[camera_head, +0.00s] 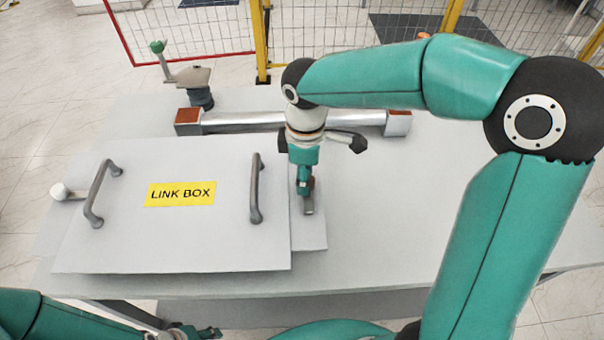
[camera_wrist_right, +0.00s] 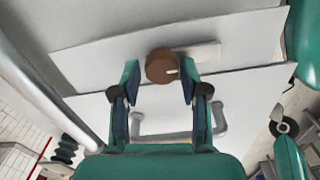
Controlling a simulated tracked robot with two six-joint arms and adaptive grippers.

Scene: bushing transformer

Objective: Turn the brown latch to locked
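A pale flat bar (camera_wrist_right: 197,51) extends to the right from behind the knob. In the head view my right gripper (camera_head: 306,196) points down at the right edge of the link box (camera_head: 215,240) and largely hides the latch. My left gripper (camera_head: 190,332) shows only partly at the bottom edge.
The link box lid has two grey handles (camera_head: 256,190) (camera_head: 97,195) and a yellow label (camera_head: 180,194). A metal bar with brown ends (camera_head: 240,123) lies behind it. A bushing (camera_head: 195,85) stands at back left. The table (camera_head: 420,220) is clear to the right.

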